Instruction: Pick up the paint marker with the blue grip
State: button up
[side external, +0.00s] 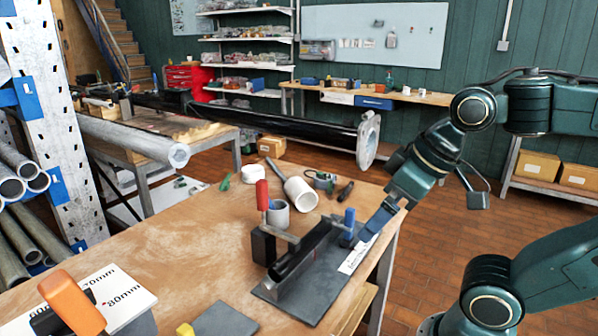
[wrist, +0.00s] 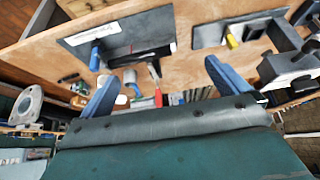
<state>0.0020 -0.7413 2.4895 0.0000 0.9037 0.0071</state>
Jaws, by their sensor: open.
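I cannot make out for certain a paint marker with a blue grip. A blue upright piece (side external: 349,218) stands at the right end of the grey plate (side external: 318,290), and looks like a clamp handle; a blue piece (wrist: 95,58) also shows in the wrist view. A dark slim item (side external: 345,191) lies near the table's far edge, too small to identify. My gripper (side external: 368,232) is at the table's right edge, close to the blue upright piece. In the wrist view my gripper (wrist: 160,72) has its two blue fingers wide apart with nothing held between them.
A red-handled clamp (side external: 262,195) and a dark bar (side external: 300,262) stand on the plate. A white cylinder (side external: 300,194), a grey ring (side external: 278,213) and a green item (side external: 225,182) lie behind. An orange-handled tool (side external: 72,302) is front left. The table's left middle is clear.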

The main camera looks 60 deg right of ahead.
jog(key=shift+s+f, duration=0.1)
jog(key=shift+f, duration=0.05)
jog(key=c, duration=1.2)
